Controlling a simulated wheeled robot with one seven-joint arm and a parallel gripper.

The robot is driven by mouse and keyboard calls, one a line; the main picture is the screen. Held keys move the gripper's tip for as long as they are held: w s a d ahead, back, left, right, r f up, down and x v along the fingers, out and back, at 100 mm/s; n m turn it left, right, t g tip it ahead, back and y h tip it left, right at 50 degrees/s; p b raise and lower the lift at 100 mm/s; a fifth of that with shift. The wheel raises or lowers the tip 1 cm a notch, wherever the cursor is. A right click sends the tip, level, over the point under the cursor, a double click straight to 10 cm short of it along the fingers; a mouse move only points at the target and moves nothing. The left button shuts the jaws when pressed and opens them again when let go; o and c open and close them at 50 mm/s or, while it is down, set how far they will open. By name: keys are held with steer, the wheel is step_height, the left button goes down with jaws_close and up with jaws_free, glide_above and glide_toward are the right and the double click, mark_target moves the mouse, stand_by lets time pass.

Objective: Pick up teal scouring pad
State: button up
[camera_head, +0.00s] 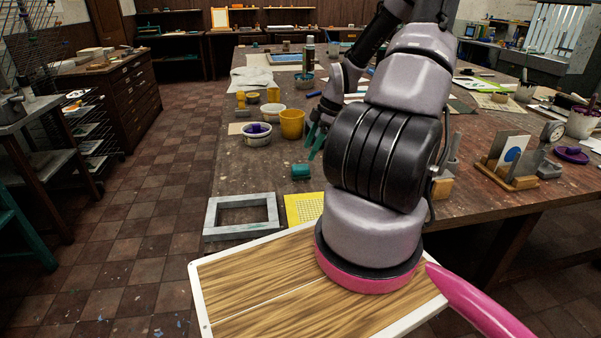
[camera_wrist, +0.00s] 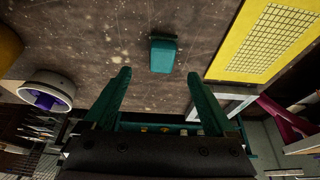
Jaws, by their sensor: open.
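The teal scouring pad (camera_head: 301,172) is a small block lying on the dark worktable (camera_head: 245,177), near its left front part. It also shows in the wrist view (camera_wrist: 163,54), near the top centre and just beyond the fingertips. My gripper (camera_head: 314,142) has teal fingers and hangs above the table, beside and behind the pad in the head view. In the wrist view (camera_wrist: 159,76) the two fingers are spread apart, with nothing between their tips. The pad lies roughly in line with the gap. My arm hides part of the table to the right.
A yellow cup (camera_head: 292,124) and a white bowl with purple inside (camera_head: 257,135) stand behind the pad. A grey frame (camera_head: 241,215) and a yellow gridded sheet (camera_head: 303,207) lie at the front edge. The table around the pad is bare.

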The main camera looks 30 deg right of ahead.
mark_target(301, 166)
steer(key=x, duration=0.3)
steer(key=shift+s, duration=0.1)
steer(key=x, duration=0.5)
steer(key=shift+a, duration=0.2)
jaws_close()
step_height(301, 166, up, 10)
stand_by(0.3)
